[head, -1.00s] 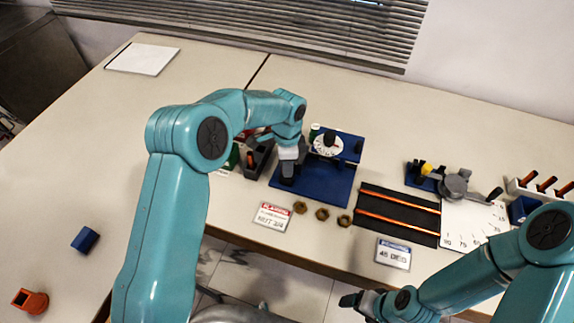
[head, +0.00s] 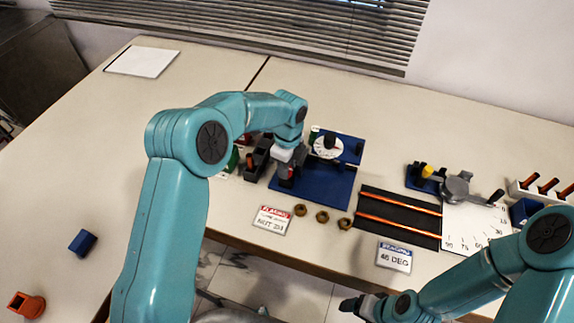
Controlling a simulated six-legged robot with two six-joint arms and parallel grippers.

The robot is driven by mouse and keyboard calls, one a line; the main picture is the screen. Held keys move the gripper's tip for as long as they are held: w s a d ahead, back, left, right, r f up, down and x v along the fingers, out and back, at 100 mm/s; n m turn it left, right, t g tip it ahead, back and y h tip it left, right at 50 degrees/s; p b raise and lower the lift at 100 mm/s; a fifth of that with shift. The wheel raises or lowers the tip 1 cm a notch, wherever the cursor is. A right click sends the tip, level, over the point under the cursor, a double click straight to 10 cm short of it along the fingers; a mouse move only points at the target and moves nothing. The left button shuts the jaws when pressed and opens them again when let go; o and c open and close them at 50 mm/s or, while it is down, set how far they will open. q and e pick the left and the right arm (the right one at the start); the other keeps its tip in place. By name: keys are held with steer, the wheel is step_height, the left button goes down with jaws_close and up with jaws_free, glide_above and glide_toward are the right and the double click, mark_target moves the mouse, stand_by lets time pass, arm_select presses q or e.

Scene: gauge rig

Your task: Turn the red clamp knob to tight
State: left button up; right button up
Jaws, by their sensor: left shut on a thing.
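The blue clamp rig (head: 325,190) stands on the table in the middle of the head view, with a white round dial (head: 328,147) on its raised back part. My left gripper (head: 287,178) points down at the left end of the rig's base. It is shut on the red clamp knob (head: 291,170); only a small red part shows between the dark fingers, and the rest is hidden. My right gripper (head: 352,305) is low in front of the table edge, away from the rig; its jaws are too small to read.
Several brown nuts (head: 322,216) and a red-headed card (head: 272,219) lie in front of the rig. A black mat (head: 398,217) with orange rods and an angle gauge (head: 455,187) are to the right.

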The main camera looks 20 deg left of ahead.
arm_select(q)
steer(key=shift+w+r, duration=0.1)
steer(key=shift+r, duration=0.1)
steer(key=o, duration=1)
steer(key=shift+o, duration=0.2)
steer(key=shift+s+f, duration=0.2)
